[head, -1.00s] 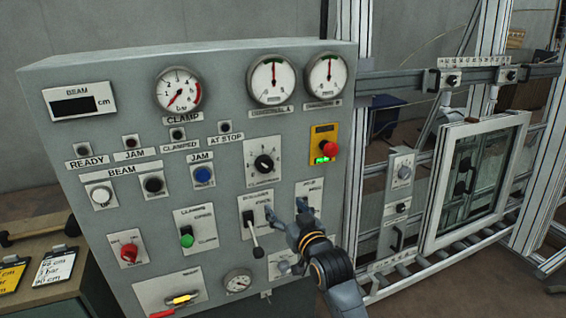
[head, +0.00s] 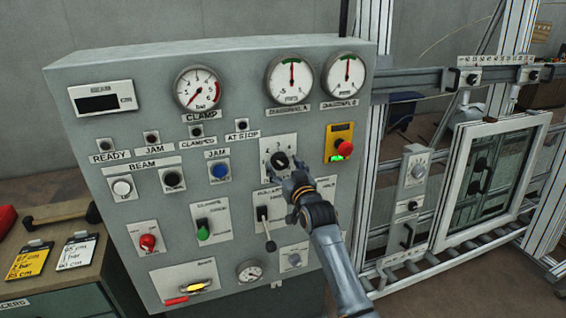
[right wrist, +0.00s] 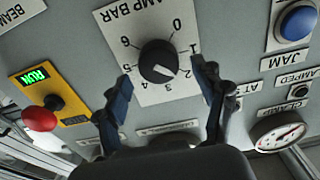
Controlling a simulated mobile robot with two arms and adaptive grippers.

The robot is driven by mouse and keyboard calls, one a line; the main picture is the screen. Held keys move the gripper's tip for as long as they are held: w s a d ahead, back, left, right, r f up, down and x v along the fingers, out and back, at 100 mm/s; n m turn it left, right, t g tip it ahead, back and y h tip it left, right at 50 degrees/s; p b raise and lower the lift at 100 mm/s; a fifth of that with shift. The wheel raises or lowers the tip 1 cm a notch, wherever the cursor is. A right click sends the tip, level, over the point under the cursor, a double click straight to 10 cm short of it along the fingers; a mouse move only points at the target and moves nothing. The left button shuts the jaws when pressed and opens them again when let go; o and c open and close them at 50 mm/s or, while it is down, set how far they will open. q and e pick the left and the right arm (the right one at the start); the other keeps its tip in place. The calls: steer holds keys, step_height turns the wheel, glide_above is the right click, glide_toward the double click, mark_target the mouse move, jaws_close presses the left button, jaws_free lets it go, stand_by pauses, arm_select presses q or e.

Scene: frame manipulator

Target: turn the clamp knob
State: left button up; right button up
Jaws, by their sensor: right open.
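The clamp knob (head: 281,160) is a black round knob on a white plate in the middle of the grey panel. In the right wrist view the knob (right wrist: 158,60) shows upside down, with "AMP BAR" legible and a scale from 0 to 6. My left gripper is not in view.
The red button on its yellow plate (head: 337,143) is right of the knob. The blue jam button (head: 219,171) is left of it. A lever (head: 266,228) and a green-handled switch (head: 203,230) are below. A framed window (head: 490,180) stands at the right.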

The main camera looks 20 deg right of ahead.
steer(key=shift+w, duration=0.7)
steer(key=c, duration=1.1)
steer(key=shift+c, duration=0.2)
steer(key=shift+m, duration=0.4)
steer(key=m+p, duration=0.1)
steer(key=m, duration=0.2)
steer(key=shift+m, duration=0.3)
steer(key=m, duration=0.4)
steer(key=shift+d+f, duration=0.1)
steer(key=shift+d, duration=0.05)
steer(key=shift+m, duration=0.3)
